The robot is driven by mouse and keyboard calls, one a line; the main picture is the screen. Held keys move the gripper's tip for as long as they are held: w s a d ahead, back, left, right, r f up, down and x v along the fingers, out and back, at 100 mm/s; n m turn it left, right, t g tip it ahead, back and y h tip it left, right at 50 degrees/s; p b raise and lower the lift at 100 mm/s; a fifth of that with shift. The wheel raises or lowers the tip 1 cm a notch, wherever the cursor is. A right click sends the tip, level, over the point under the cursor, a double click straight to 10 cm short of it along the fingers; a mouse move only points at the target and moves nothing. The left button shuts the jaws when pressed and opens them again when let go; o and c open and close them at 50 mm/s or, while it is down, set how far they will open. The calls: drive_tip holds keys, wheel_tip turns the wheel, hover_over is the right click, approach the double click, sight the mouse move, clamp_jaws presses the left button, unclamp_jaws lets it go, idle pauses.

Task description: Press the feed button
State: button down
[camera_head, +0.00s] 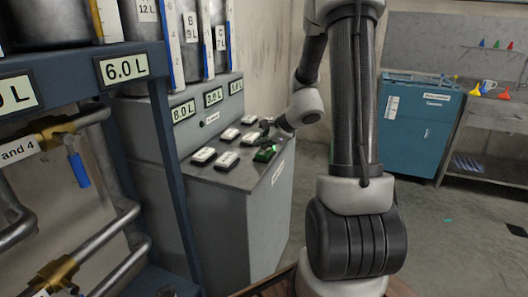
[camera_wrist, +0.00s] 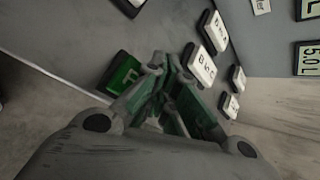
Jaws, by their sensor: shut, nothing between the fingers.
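A grey control console (camera_head: 232,180) has a sloped top with several white labelled buttons and one green button (camera_head: 265,154) near its right edge. The green button also shows in the wrist view (camera_wrist: 121,73), left of my fingertips; its lettering is too small to read surely. My gripper (camera_head: 268,132) is over the console top, just behind the green button. In the wrist view my gripper (camera_wrist: 170,62) is shut and empty, with its tips between the green button and a white button (camera_wrist: 200,63). I cannot tell whether the tips touch the panel.
Other white buttons (camera_head: 203,155) lie left of the green one. Litre signs (camera_head: 183,111) mark the console's raised back. A blue pipe frame (camera_head: 160,130) stands at the left. A blue cabinet (camera_head: 415,125) and a bench with funnels (camera_head: 490,92) are at the right; open floor lies between.

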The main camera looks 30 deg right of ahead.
sight(263, 151)
drive_tip(key=shift+f, duration=0.25)
idle(0.4)
drive_tip(key=shift+r, duration=0.6)
wheel_tip(263, 151, up, 6)
idle(0.6)
idle(0.4)
